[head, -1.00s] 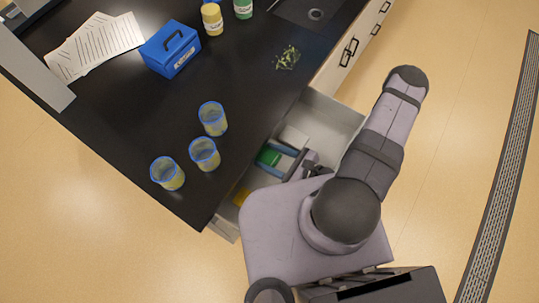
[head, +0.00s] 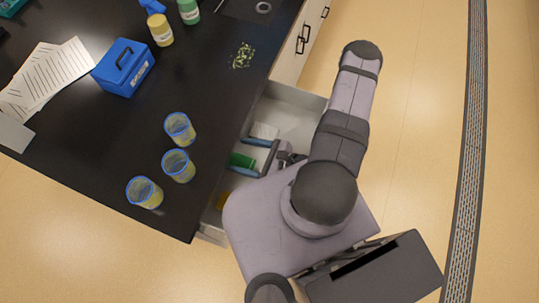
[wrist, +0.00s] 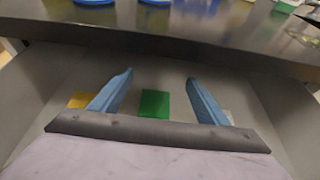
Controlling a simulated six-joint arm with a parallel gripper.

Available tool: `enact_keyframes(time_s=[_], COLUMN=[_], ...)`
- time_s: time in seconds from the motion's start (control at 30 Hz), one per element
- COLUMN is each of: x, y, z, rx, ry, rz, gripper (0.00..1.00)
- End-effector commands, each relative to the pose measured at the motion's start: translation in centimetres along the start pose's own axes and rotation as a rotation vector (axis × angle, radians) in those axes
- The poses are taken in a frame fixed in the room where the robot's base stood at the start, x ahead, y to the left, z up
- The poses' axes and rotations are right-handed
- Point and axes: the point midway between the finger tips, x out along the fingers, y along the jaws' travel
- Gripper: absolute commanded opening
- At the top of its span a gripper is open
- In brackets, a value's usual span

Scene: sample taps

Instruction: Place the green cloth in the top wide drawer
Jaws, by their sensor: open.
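The green cloth (wrist: 155,103) lies flat on the floor of the open top drawer (wrist: 60,75); it also shows in the head view (head: 241,160). The drawer (head: 299,98) is pulled out from under the black counter in the head view. My gripper (wrist: 159,80) is open, with its two blue fingers spread on either side of the cloth and nothing between them held. In the head view my gripper (head: 259,157) is inside the drawer, by the cloth. My arm hides part of the drawer.
In the drawer, a yellow item (wrist: 80,100) lies left of the cloth and a white item (head: 264,131) lies beyond it. The counter (head: 110,125) overhangs the drawer's back. Several blue-rimmed beakers (head: 179,165) stand near its edge, with a blue box (head: 123,68) behind.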

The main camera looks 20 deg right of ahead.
Motion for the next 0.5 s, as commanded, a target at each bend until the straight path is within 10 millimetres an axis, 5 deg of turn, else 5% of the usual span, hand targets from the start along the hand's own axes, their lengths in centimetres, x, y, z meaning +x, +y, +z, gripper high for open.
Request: enact_keyframes(time_s=[0.5], x=[-5.1], y=[-0.3], z=[0.1], rx=[0.002], ry=[-0.001], rz=[-0.008], gripper=[0.69])
